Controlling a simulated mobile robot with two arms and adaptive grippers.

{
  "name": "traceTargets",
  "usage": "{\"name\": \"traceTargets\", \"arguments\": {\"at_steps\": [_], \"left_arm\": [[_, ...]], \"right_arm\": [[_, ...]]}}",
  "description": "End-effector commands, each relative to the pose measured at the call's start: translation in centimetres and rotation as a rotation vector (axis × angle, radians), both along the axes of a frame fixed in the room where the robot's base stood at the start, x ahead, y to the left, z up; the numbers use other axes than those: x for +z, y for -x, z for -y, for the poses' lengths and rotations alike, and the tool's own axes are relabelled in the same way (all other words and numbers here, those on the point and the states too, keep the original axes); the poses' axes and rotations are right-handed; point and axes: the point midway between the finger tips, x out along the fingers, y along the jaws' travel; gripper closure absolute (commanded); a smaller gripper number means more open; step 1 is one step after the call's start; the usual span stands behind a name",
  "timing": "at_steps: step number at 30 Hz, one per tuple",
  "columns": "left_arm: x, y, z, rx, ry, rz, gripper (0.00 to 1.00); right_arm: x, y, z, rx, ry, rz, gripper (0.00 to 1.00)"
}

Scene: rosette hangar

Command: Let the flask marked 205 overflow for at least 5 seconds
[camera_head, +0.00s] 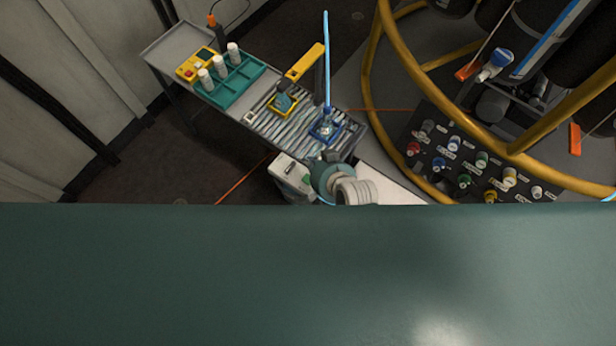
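A small clear flask (326,121) stands in a blue square holder (318,136) on the slatted top of a grey cart. A thin light-blue line (326,60) runs upright above it; I cannot tell whether it is a tube or a stream. A second small flask (283,102) is in a yellow holder (274,108) to its left. The number 205 is not readable on either, and overflow cannot be made out. My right gripper (331,157) seems to be the small dark part just below the blue holder, apart from the flask; its fingers are unclear. My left gripper is not visible.
A teal rack (228,92) with white bottles and a yellow box (195,66) are on the cart (170,48). A dark knob panel (465,160) and yellow rails (372,55) are at right. A teal surface fills the foreground.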

Motion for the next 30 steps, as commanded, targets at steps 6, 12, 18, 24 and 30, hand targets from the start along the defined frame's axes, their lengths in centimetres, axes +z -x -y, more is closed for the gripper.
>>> {"name": "traceTargets", "arguments": {"at_steps": [6,12,18,24,30], "left_arm": [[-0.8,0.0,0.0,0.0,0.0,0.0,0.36],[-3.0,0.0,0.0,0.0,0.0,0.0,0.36],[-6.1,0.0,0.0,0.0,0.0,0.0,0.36],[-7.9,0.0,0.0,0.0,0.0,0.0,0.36],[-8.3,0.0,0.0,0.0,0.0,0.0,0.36]], "right_arm": [[-0.8,0.0,0.0,0.0,0.001,0.0,1.0],[-3.0,0.1,0.0,0.0,0.001,0.0,1.0],[-5.9,0.1,0.1,0.0,0.002,-0.001,1.0],[-8.1,0.0,0.0,0.0,0.001,0.0,1.0],[-8.9,0.0,0.0,0.001,0.002,0.0,1.0]]}}
